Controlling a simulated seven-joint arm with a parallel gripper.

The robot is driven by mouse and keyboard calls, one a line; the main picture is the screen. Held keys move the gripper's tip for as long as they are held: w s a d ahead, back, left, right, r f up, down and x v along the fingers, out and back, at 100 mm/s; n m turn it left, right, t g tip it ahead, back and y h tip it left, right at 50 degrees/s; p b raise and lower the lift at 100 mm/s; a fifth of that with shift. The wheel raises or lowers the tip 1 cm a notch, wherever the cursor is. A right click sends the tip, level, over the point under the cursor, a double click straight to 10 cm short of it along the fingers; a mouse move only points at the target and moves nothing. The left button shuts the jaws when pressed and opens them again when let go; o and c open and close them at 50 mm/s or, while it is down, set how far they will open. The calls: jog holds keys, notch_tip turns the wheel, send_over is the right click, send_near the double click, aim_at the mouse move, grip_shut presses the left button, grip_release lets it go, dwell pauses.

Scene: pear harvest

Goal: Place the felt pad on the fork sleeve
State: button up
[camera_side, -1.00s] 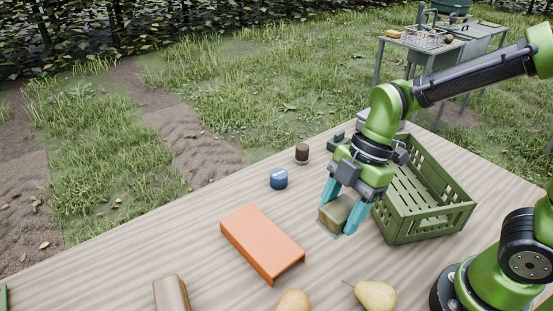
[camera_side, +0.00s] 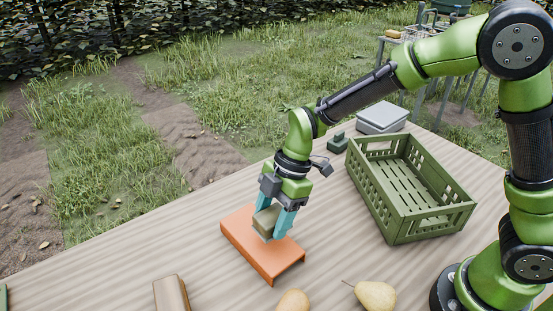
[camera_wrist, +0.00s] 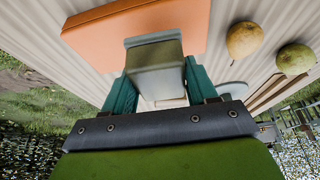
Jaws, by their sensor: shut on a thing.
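An olive-brown block with a grey-green edge, which I take to be the felt pad (camera_side: 267,220), is between the fingers of my gripper (camera_side: 274,226). The pad also shows in the wrist view (camera_wrist: 155,65), with my gripper's teal fingers (camera_wrist: 161,92) on both sides of it. The orange fork sleeve (camera_side: 244,240) lies on the table like a low upturned channel. In the side view the pad is over the sleeve's right half; whether it touches the top is unclear. In the wrist view the pad overlaps the sleeve (camera_wrist: 105,32), and my fingers hide part of both.
A green slatted crate (camera_side: 393,222) stands to the right. A pear (camera_side: 376,296) and another pear (camera_side: 293,301) lie at the front, with a brown case (camera_side: 170,294) front left. A grey box (camera_side: 382,117) and a dark green item (camera_side: 338,143) are behind.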

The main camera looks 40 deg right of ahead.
aim_at(259, 214)
jog(key=w, duration=0.1)
jog(key=a, duration=0.1)
jog(key=w, duration=0.1)
jog(key=shift+w+a+f, duration=0.25)
jog(key=shift+w, duration=0.05)
jog(key=shift+f, duration=1.65)
jog(key=shift+f, duration=0.15)
jog(key=o, duration=1.1)
